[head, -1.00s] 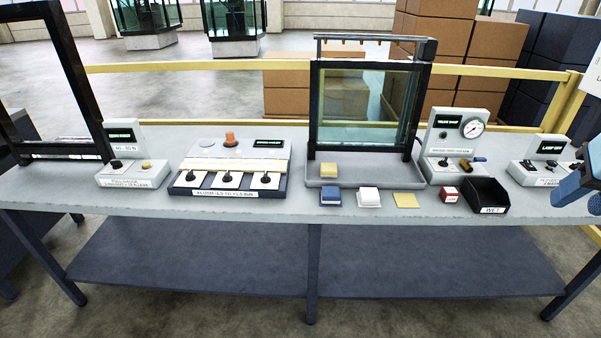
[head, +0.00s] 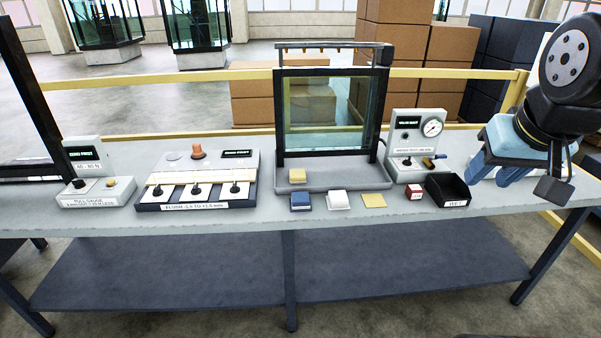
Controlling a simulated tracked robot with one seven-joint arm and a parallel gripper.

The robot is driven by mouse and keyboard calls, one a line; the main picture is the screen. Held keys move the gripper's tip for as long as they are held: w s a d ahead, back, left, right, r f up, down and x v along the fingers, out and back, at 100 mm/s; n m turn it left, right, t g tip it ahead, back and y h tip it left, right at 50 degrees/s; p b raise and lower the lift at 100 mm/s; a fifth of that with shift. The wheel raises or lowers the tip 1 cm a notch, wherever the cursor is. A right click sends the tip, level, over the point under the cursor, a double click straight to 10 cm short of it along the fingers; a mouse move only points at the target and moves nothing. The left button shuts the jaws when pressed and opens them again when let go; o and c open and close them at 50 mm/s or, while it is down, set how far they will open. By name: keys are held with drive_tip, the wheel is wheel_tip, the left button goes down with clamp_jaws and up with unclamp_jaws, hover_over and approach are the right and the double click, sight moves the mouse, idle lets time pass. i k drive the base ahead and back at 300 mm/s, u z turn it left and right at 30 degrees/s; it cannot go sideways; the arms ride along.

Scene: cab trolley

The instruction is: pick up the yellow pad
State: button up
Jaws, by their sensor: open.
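A small thick yellow block (head: 297,175) sits on the grey tray (head: 345,183) at the foot of the glass pane. A thin flat yellow square (head: 373,200) lies on the table in front of the tray, right of a white block. Either could be the yellow pad; I cannot tell which. My gripper (head: 493,174) is at the right, with its blue fingers apart and pointing down. It appears empty, well to the right of both yellow things and touching neither.
The framed glass pane (head: 330,112) stands behind the tray. A gauge box (head: 416,145) stands between pane and gripper.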

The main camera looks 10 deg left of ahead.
sight(295, 175)
drive_tip(key=u, duration=0.05)
drive_tip(key=i, duration=0.95)
drive_tip(key=z, duration=0.1)
